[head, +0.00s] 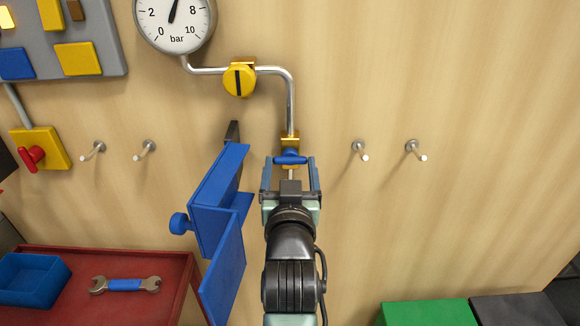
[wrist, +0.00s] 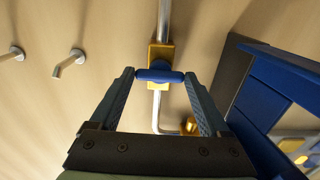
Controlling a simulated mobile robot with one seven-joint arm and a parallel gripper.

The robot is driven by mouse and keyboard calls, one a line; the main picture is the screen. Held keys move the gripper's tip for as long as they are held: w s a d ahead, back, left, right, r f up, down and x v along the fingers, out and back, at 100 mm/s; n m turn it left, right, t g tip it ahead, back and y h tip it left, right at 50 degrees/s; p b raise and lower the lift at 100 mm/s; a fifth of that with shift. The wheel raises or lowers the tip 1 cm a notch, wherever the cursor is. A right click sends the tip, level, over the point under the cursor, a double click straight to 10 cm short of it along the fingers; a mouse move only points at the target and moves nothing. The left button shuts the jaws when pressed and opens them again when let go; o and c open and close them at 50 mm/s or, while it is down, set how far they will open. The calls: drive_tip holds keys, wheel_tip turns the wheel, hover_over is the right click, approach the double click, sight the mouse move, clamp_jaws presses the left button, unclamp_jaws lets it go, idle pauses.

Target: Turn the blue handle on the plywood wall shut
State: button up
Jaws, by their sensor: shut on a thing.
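The blue handle (head: 291,158) sits on a yellow valve body (head: 289,143) on a metal pipe that runs down the plywood wall (head: 480,180). The handle lies crosswise to the vertical pipe. My gripper (head: 290,162) is shut on the handle, with one finger at each end of it. The wrist view also shows the handle (wrist: 160,76) between both fingers, with the yellow body (wrist: 157,56) behind it. A round gauge (head: 175,14) marked bar stands above, its needle pointing nearly straight up.
A blue angled bracket (head: 215,190) with a knob juts out close to the left of my gripper. Metal pegs (head: 360,150) stick out on both sides. A yellow knob (head: 239,80) is on the pipe. A red table (head: 130,260) carries a wrench and a blue tray.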

drive_tip(key=o, duration=1.2)
drive_tip(key=shift+s, duration=0.1)
drive_tip(key=s+b, duration=0.1)
drive_tip(key=s, duration=1.1)
drive_tip(key=shift+s, duration=0.4)
